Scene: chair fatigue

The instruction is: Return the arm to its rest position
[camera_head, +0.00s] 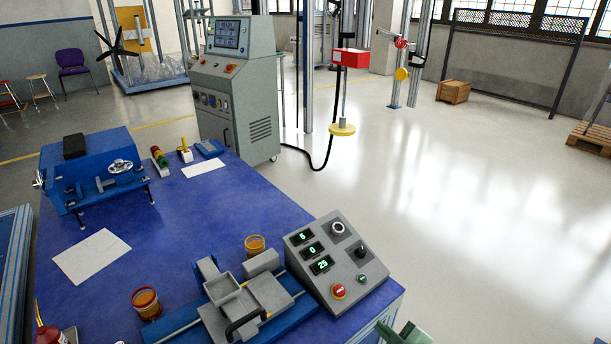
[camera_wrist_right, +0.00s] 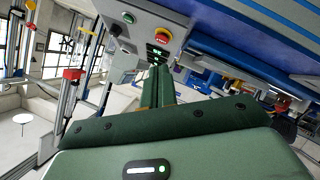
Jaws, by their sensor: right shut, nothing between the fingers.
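My right gripper (camera_head: 402,334) shows as a small green part at the bottom edge of the head view, just off the right front corner of the blue table (camera_head: 220,220). Most of it is cut off. In the right wrist view its green fingers (camera_wrist_right: 158,75) are together, with nothing between them. They point towards the grey control box (camera_wrist_right: 150,28), which has a red button and a green button. The fingers look apart from the box, but the exact gap cannot be told. My left gripper is out of view.
The control box (camera_head: 333,262) stands at the table's right edge beside a grey sliding fixture (camera_head: 247,305).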

